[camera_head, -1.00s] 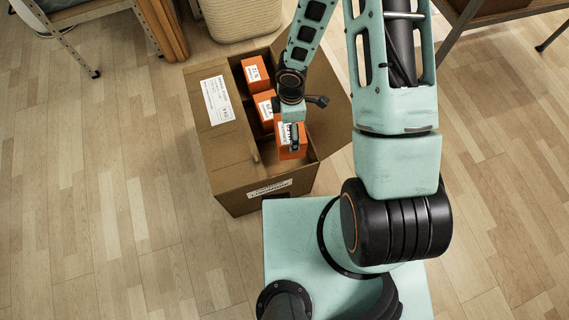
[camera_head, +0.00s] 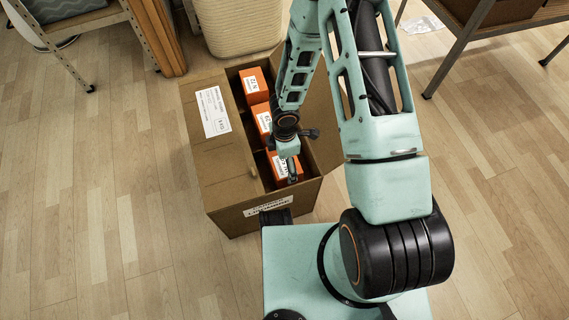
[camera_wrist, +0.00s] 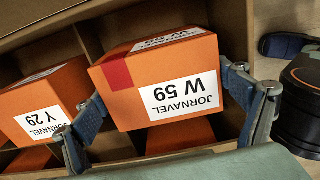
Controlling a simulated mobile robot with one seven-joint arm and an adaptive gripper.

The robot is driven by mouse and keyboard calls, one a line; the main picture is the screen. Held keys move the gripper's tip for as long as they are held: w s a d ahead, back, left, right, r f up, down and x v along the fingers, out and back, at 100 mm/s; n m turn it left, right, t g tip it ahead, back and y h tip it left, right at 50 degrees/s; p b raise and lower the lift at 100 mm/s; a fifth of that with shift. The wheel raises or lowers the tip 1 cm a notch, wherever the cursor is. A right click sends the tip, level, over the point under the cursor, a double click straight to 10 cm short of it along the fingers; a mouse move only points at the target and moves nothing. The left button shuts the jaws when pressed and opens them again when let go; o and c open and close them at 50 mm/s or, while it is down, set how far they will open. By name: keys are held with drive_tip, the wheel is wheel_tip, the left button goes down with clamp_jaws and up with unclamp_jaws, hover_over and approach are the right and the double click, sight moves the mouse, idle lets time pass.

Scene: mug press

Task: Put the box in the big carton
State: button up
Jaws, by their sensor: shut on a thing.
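The big carton (camera_head: 225,165) is brown cardboard and stands open on the floor, with a white label on its left flap. My gripper (camera_wrist: 163,90) is shut on an orange box (camera_wrist: 130,85) labelled JORNAVEL W 59, with one finger on each side. In the head view this box (camera_head: 279,168) is at the front end of the carton, within its walls, partly hidden by my gripper. The box looks slightly tilted in the wrist view. I cannot tell whether it touches the carton's bottom.
Two other orange boxes (camera_head: 253,82) (camera_head: 262,117) sit in the carton behind the held one. Cardboard dividers (camera_wrist: 88,38) separate the spaces. A woven basket (camera_head: 240,25) stands behind, a table leg (camera_head: 462,45) to the right. The wooden floor at left is clear.

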drive_tip(key=shift+f, duration=0.2)
drive_tip(key=shift+f, duration=0.15)
drive_tip(key=o, duration=1.3)
drive_tip(key=shift+r, duration=0.2)
wheel_tip(320, 180, up, 12)
drive_tip(key=p, duration=0.6)
drive_tip(key=shift+p, duration=0.4)
